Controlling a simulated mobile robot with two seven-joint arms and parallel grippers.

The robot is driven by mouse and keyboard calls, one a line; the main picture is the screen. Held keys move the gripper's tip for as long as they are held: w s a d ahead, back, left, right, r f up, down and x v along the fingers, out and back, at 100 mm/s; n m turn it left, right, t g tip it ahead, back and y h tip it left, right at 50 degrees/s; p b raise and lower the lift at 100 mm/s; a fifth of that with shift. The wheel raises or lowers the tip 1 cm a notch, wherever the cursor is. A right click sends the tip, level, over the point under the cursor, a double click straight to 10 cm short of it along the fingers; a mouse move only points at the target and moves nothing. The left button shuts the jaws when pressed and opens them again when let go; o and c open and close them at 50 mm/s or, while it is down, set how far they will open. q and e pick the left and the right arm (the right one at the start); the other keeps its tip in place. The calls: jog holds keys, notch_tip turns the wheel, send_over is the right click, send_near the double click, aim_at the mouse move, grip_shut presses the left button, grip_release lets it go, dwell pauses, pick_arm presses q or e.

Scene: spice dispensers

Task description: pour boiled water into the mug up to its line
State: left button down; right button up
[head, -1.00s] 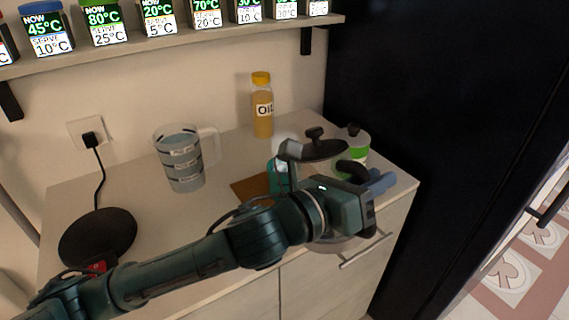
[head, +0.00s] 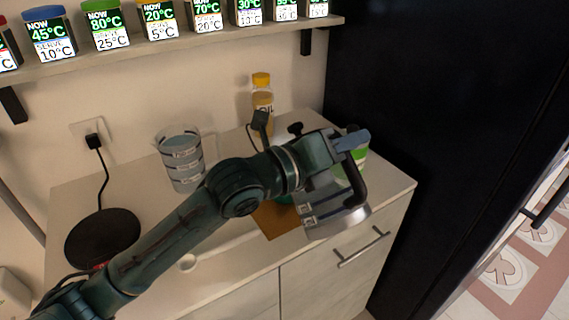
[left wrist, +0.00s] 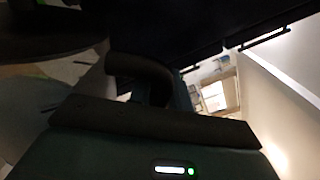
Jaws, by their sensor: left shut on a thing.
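My left gripper (head: 350,145) is shut on the black handle of the kettle (head: 325,195), a glass body with a metal band at its base. The kettle is tilted and held over the right part of the counter. My arm hides its spout and upper left side. A curved dark handle (left wrist: 145,72) fills the middle of the left wrist view. The teal mug (head: 285,199) is almost wholly hidden behind my arm and the kettle, by a brown board (head: 277,222). Its line and water level cannot be seen. My right gripper is not in view.
A measuring jug of water (head: 181,160) stands left on the counter. A black round kettle base (head: 102,238) is at far left, its cord at a socket (head: 92,138). An oil bottle (head: 262,92) and green-white jar (head: 360,160) stand behind. Temperature-labelled jars line the shelf (head: 180,42).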

pick_arm(q)
jog(key=shift+w+a+r+n+p, duration=0.2)
jog(key=shift+r+n+p, duration=0.1)
jog(key=shift+r, duration=0.25)
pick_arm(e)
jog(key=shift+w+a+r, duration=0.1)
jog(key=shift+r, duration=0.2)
pick_arm(q)
jog(key=shift+w+a+r+n, duration=0.1)
jog(key=shift+w+r+n, duration=0.1)
jog(key=shift+r+n, duration=0.1)
dwell(0.8)
jog(key=shift+w+a+r+n+p, duration=0.2)
jog(key=shift+w+r+n+p, duration=0.1)
jog(key=shift+p, duration=0.25)
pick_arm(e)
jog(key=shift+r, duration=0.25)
pick_arm(q)
jog(key=shift+w+a+r+n+p, duration=0.15)
jog(key=shift+w+r+n+p, duration=0.05)
jog(key=shift+r+n+p, duration=0.2)
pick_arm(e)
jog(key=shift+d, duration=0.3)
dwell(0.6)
pick_arm(q)
jog(key=shift+w+a+r, duration=0.1)
jog(key=shift+w+a, duration=0.05)
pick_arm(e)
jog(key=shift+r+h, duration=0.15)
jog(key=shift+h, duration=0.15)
